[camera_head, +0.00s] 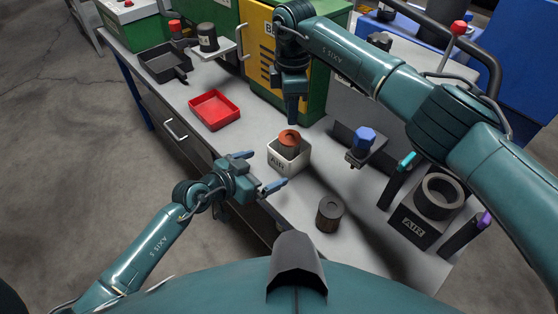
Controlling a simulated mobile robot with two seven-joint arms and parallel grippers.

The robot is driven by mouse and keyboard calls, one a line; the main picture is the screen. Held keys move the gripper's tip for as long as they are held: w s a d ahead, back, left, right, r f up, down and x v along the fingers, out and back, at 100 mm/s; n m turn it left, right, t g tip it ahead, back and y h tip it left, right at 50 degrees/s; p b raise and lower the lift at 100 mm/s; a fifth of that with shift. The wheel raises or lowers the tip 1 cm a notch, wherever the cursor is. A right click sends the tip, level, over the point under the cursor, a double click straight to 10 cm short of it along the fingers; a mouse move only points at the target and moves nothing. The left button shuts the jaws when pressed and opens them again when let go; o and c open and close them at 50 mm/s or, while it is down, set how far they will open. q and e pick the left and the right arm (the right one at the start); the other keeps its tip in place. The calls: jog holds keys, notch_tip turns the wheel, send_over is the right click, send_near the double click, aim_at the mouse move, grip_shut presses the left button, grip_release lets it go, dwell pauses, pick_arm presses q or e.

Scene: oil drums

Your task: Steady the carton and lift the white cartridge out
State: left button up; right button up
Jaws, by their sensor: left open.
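A small white carton (274,164) marked "AIR" stands on the bench in the middle. A cylinder with an orange-brown top (289,138) stands upright in it and sticks out above the rim. Its lower part is hidden by the carton, and I cannot make out a white body. My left gripper (260,170) is open and empty, just left of the carton, with its fingers spread toward it and apart from it. My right gripper (292,118) points down above and just behind the cylinder. Its fingers overlap in this view, so their gap cannot be seen.
A dark cylinder (330,213) stands in front of the carton. A blue-topped part (363,140) and a black "AIR" box (416,227) with a ring-shaped filter (439,196) are to the right. A red tray (215,110) and a black tray (164,63) lie at left.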

aim_at(277, 163)
pick_arm(q)
jog(key=x, duration=0.9)
jog(key=shift+w, duration=0.1)
jog(key=shift+c, duration=0.4)
jog(key=c, duration=0.9)
